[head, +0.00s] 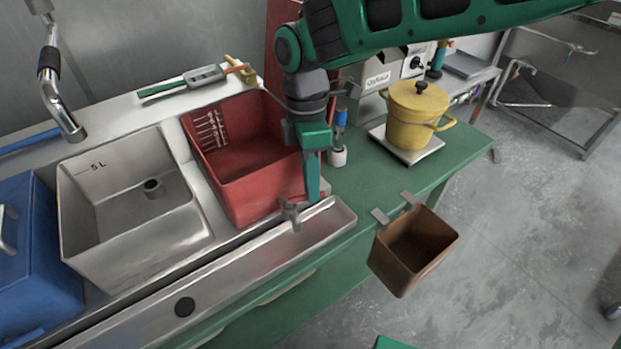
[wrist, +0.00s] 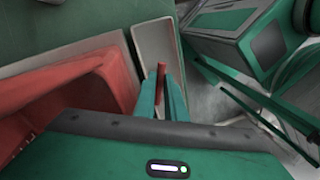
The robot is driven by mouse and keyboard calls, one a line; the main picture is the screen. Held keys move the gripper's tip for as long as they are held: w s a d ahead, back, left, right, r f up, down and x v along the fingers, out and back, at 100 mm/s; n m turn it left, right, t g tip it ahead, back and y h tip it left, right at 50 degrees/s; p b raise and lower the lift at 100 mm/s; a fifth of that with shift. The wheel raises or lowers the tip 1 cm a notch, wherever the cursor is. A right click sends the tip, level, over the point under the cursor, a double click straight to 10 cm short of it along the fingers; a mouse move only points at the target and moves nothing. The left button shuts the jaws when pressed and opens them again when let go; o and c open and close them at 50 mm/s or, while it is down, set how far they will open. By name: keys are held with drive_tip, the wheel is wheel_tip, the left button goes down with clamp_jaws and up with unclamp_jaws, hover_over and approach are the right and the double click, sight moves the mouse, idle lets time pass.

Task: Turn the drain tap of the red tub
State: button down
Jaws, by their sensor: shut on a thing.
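The red tub (head: 245,165) stands at the right end of the metal sink unit, and part of it shows at the left of the wrist view (wrist: 85,90). Its grey drain tap (head: 292,214) sticks out low at the front right corner, over a shallow metal trough (head: 335,213). My gripper (head: 313,195) reaches down beside the tub's front right corner. In the wrist view its two teal fingers (wrist: 161,98) are shut on the tap's red handle (wrist: 161,74), which stands up between them. In the head view the fingers hide the handle.
A steel basin (head: 130,200) and a blue tub (head: 40,260) stand left of the red tub. A yellow pot (head: 415,115) stands on a scale at the right. A brown open bin (head: 412,250) hangs from the green bench's front edge. Open floor lies to the right.

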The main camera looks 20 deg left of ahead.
drive_tip(key=c, duration=1.9)
unclamp_jaws()
drive_tip(key=shift+w+d+r, duration=0.15)
drive_tip(key=shift+w, duration=0.25)
drive_tip(key=shift+o, duration=0.4)
drive_tip(key=shift+s, duration=0.15)
wheel_tip(320, 180, up, 10)
drive_tip(key=w+a, duration=0.1)
drive_tip(key=w, duration=0.1)
drive_tip(key=shift+r, duration=0.25)
